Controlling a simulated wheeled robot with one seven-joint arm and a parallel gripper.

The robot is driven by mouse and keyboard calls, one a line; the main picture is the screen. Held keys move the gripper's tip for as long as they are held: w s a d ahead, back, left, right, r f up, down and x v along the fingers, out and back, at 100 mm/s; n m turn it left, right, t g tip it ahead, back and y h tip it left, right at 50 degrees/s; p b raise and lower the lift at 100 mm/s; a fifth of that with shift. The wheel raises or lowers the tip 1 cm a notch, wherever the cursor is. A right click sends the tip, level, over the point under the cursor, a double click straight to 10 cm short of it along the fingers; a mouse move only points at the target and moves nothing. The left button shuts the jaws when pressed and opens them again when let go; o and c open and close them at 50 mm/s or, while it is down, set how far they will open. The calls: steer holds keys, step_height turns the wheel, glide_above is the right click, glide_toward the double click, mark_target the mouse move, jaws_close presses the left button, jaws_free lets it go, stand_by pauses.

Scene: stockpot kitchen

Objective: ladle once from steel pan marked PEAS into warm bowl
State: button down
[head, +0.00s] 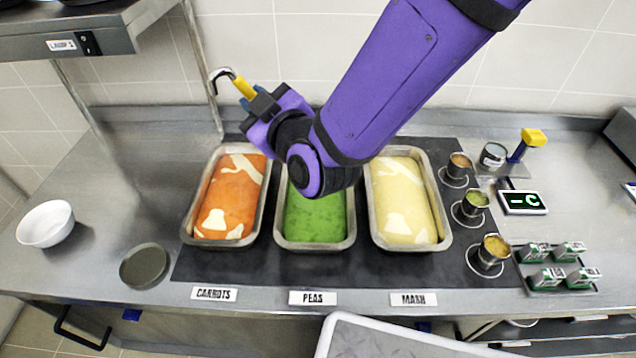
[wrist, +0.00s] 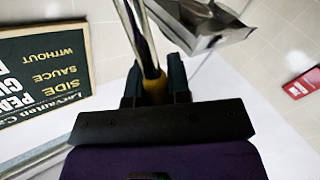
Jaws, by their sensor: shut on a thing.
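The steel pan marked PEAS (head: 342,240) is the middle one of three, full of green mash (head: 316,218). Its PEAS label (head: 313,298) is on the counter's front edge. A white bowl (head: 46,223) stands at the far left, with no visible contents; I cannot tell whether it is warm. My gripper (head: 262,102) is above and behind the pans, shut on a yellow-handled utensil (head: 243,88) with a curved metal end (head: 221,72). In the wrist view its metal shaft (wrist: 139,32) runs up from the jaws (wrist: 154,88). I cannot make out a ladle cup.
The CARROTS pan (head: 188,232) and MASH pan (head: 448,238) flank the peas. A dark round disc (head: 145,265) lies between bowl and pans. Small cups (head: 476,199) and a scale display (head: 522,202) are at right. A steel shelf (head: 100,28) overhangs upper left.

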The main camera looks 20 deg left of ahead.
steer(key=shift+w, duration=0.1)
steer(key=w+d+f+m+t+h, duration=0.1)
steer(key=w+d+m+t+h, duration=0.2)
steer(key=w+d+m, duration=0.4)
steer(key=w+m, duration=0.2)
steer(key=m, duration=0.1)
steer(key=shift+d+f+m+t+h, duration=0.15)
steer(key=shift+d+m+t+h, duration=0.05)
steer(key=shift+m+t+h, duration=0.1)
steer(key=shift+s+d, duration=0.1)
steer(key=shift+s, duration=0.05)
